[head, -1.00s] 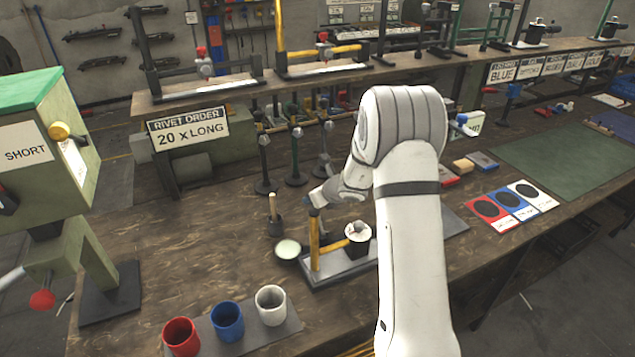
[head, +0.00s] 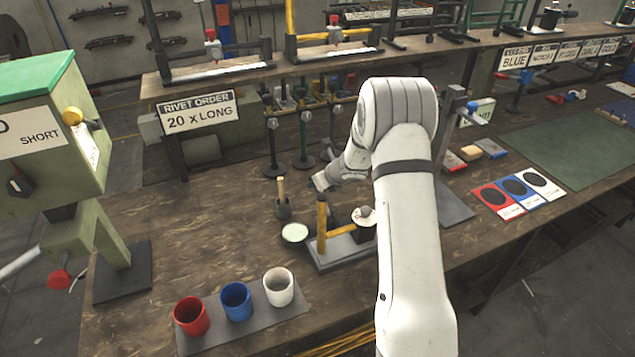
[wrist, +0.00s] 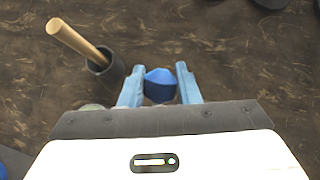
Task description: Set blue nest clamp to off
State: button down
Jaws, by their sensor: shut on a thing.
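A blue knob-like piece (wrist: 160,84) with a peaked top sits between my gripper's light-blue fingers in the wrist view. My gripper (wrist: 159,88) is shut on it. I cannot tell whether it is the handle of the blue nest clamp; what is below it is hidden. In the head view my gripper (head: 319,183) is low over the bench, behind the yellow-post fixture (head: 322,222) and right of the brush pot (head: 283,208). The fingertips and the held piece are too small to make out there.
The brush pot with a wooden handle also stands left of my fingers in the wrist view (wrist: 104,78). A pale round dish (head: 294,233) lies before it. Red (head: 191,317), blue (head: 236,302) and white (head: 278,288) cups stand front left. A green press (head: 45,130) is at left.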

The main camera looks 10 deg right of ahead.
jog(key=shift+f, duration=0.15)
jog(key=c, duration=1.1)
grip_release()
jog(key=v, duration=0.8)
jog(key=shift+b, duration=0.35)
